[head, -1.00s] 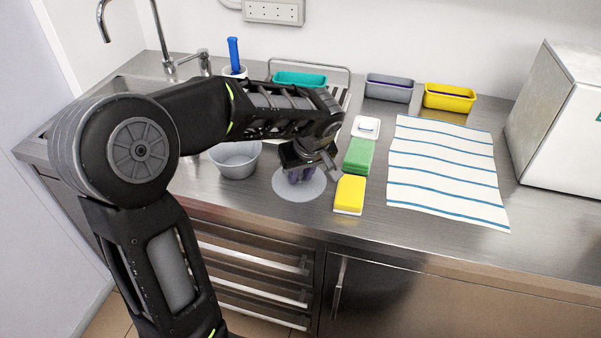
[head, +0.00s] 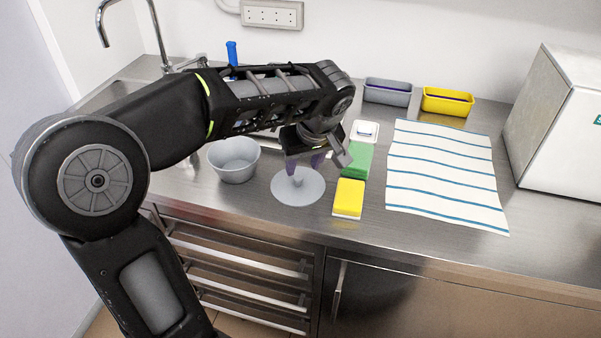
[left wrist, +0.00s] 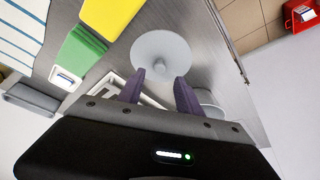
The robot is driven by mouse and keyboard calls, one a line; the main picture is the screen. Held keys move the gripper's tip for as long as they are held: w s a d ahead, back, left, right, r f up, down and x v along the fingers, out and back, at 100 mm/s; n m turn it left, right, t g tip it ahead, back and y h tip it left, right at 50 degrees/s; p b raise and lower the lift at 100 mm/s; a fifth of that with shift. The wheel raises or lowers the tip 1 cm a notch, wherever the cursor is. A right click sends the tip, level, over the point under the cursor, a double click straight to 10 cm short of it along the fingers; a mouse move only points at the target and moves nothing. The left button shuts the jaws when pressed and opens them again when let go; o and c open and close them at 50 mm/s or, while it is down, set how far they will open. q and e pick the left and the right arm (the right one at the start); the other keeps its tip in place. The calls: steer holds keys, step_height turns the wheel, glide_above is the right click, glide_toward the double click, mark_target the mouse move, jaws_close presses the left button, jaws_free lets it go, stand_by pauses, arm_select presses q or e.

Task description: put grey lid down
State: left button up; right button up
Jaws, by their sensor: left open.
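The grey lid (head: 299,187) is a round disc with a small knob, lying flat on the steel counter near the front edge. It also shows in the left wrist view (left wrist: 160,48), beyond my fingertips. My left gripper (head: 304,167) is open and empty, just above the lid and apart from it; its purple fingers (left wrist: 163,80) stand on either side of the knob's line in the wrist view. A grey round tub (head: 233,160) without a lid stands just left of the lid. My right gripper is not in view.
Right of the lid lie a yellow sponge (head: 349,197), a green block (head: 357,160) and a white item (head: 366,131). A striped towel (head: 446,175) lies further right. A grey bin (head: 387,93) and a yellow bin (head: 447,102) stand behind.

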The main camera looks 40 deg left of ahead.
arm_select(q)
steer(key=v, duration=0.5)
stand_by(0.8)
